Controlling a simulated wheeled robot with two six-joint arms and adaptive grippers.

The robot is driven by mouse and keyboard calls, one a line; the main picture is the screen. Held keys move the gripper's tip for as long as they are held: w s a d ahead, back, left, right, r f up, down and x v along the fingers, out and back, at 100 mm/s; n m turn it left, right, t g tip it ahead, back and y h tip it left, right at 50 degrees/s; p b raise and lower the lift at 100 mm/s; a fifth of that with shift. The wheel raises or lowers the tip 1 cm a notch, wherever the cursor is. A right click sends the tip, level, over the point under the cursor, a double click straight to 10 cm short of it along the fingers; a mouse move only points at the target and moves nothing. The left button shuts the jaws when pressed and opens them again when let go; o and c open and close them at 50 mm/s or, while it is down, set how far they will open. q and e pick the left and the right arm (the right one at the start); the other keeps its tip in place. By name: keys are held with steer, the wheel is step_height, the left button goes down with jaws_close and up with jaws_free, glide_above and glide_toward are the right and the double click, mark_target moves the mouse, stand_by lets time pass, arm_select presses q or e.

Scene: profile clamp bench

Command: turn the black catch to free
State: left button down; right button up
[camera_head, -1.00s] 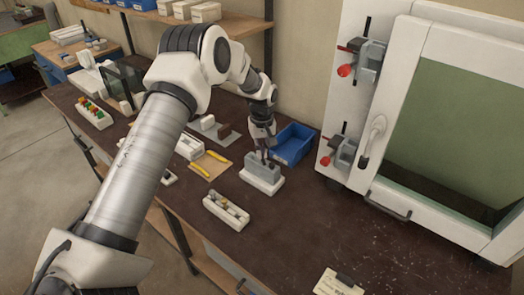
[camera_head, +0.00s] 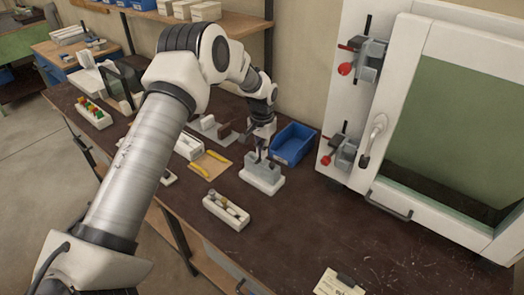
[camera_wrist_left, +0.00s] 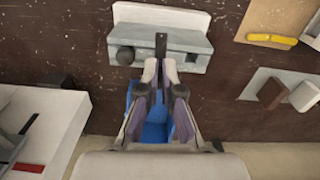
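A grey block (camera_head: 263,166) on a white base (camera_head: 262,181) stands on the bench near the blue bin. It also shows at the top of the left wrist view (camera_wrist_left: 185,42). The black catch (camera_wrist_left: 161,44) is a narrow dark lever standing upright in that view over the block's middle. My left gripper (camera_head: 261,153) is above the block, and its fingertips (camera_wrist_left: 160,72) lie close along both sides of the catch's near end. They appear shut on it. The fingers hide part of the catch. A round black knob (camera_wrist_left: 125,56) sits left of it. My right gripper is not in view.
The blue bin (camera_head: 293,144) stands close behind the block. A white tray with small parts (camera_head: 227,210) lies in front. A white cabinet (camera_head: 405,190) with red-tipped clamps (camera_head: 346,68) stands to the right. The bench front right (camera_head: 300,230) is mostly clear.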

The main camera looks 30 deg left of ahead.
arm_select(q)
steer(key=shift+w+r+m, duration=0.2)
steer(key=shift+m, duration=0.4)
steer(key=c, duration=1.4)
jaws_free()
steer(key=shift+s, duration=0.1)
steer(key=shift+o, duration=0.2)
step_height(320, 180, up, 12)
steer(key=shift+f, duration=0.1)
